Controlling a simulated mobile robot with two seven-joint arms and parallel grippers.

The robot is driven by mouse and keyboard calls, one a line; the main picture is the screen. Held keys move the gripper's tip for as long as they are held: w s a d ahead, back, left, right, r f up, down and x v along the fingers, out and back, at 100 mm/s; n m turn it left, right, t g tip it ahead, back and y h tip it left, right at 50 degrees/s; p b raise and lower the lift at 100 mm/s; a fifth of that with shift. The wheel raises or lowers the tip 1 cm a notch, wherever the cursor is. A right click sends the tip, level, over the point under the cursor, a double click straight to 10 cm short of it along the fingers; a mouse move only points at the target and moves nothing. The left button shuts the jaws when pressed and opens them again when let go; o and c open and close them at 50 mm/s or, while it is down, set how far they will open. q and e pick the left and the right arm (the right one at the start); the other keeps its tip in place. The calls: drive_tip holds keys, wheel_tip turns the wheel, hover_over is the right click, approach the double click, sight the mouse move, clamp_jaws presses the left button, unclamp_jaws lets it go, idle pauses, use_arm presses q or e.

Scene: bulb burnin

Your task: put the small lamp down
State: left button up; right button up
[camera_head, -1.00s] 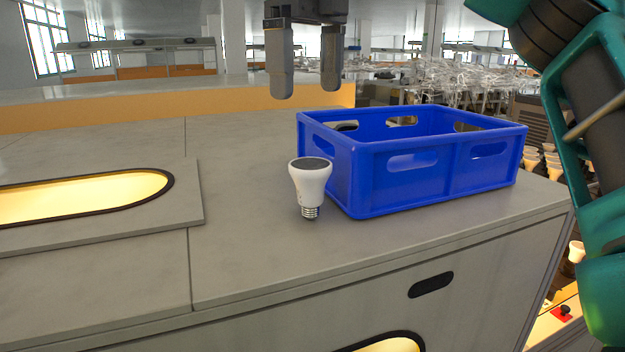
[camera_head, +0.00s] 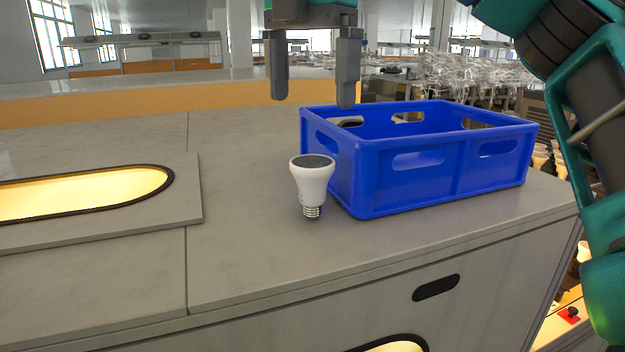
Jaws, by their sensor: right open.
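The small lamp (camera_head: 312,183) is a white bulb with a dark top face and a metal screw base. It stands on the grey counter (camera_head: 250,250), base down, close to the left front side of the blue crate (camera_head: 450,180). My right gripper (camera_head: 313,100) is open and empty, above and behind the lamp, with its fingers pointing down. There is clear space between the fingertips and the lamp. My left gripper is out of view.
A raised panel with a lit oval slot (camera_head: 80,195) lies on the counter at the left. The counter between the panel and the lamp is clear. My teal arm fills the right edge. The counter's front edge runs below the lamp.

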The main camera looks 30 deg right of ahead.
sight(310, 162)
wheel_tip(310, 162, down, 6)
drive_tip(key=shift+r+b, duration=0.15)
drive_tip(key=shift+b, duration=0.2)
drive_tip(key=shift+f+b, duration=0.95)
drive_tip(key=shift+f, duration=1.75)
drive_tip(key=c, duration=1.2)
drive_tip(key=shift+o, duration=0.2)
drive_tip(key=shift+r, duration=0.15)
wheel_tip(310, 162, up, 7)
drive_tip(key=p, duration=0.2)
drive_tip(key=shift+p, duration=0.4)
wheel_tip(310, 162, up, 13)
